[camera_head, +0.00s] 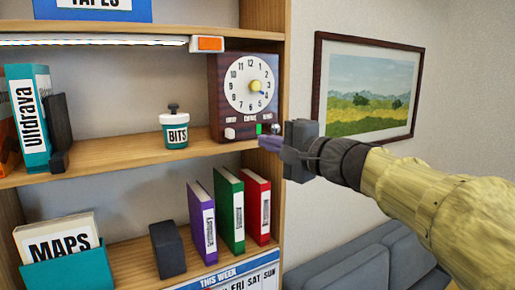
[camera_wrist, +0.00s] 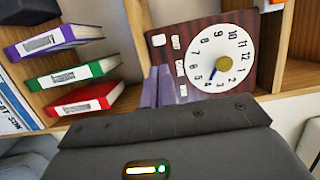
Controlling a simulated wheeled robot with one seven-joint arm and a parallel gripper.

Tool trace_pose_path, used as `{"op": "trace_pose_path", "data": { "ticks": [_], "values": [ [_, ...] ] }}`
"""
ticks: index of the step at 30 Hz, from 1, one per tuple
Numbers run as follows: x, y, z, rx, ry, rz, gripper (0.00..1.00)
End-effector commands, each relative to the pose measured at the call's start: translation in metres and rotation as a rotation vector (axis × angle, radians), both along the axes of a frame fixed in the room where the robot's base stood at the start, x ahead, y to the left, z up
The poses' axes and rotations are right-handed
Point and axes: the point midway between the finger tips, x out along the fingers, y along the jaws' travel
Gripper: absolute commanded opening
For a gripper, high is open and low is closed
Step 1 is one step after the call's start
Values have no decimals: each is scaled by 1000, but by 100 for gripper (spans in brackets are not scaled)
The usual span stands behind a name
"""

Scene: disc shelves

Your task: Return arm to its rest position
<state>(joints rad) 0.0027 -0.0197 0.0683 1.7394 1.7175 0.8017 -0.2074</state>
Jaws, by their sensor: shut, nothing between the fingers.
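My gripper (camera_head: 270,145) is at the front of the upper shelf, just before the lower right part of a dark wooden clock panel (camera_head: 216,92). Its fingers are shut with nothing between them. In the wrist view the purple fingers (camera_wrist: 157,88) are together beside the panel's small white switches. The panel (camera_wrist: 266,25) has a white numbered dial with a yellow knob. A green light or switch (camera_head: 258,129) shows beside the fingertips. I cannot tell whether the fingertips touch the panel. My yellow-sleeved arm reaches in from the right.
A BITS jar (camera_head: 174,134) and a teal book (camera_head: 27,118) stand on the upper shelf. Purple, green and red (camera_head: 257,207) binders stand below. A MAPS box (camera_head: 67,266) is at lower left. A framed picture (camera_head: 368,88) hangs behind my arm. A grey sofa (camera_head: 365,262) is below it.

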Motion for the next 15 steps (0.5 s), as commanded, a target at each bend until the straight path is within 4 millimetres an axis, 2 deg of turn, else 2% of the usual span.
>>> {"op": "trace_pose_path", "data": {
  "ticks": [6,15],
  "values": [
    [-8,-17,-1,0,0,-4,0],
    [-8,-19,0,-2,1,-8,0]
  ]
}}
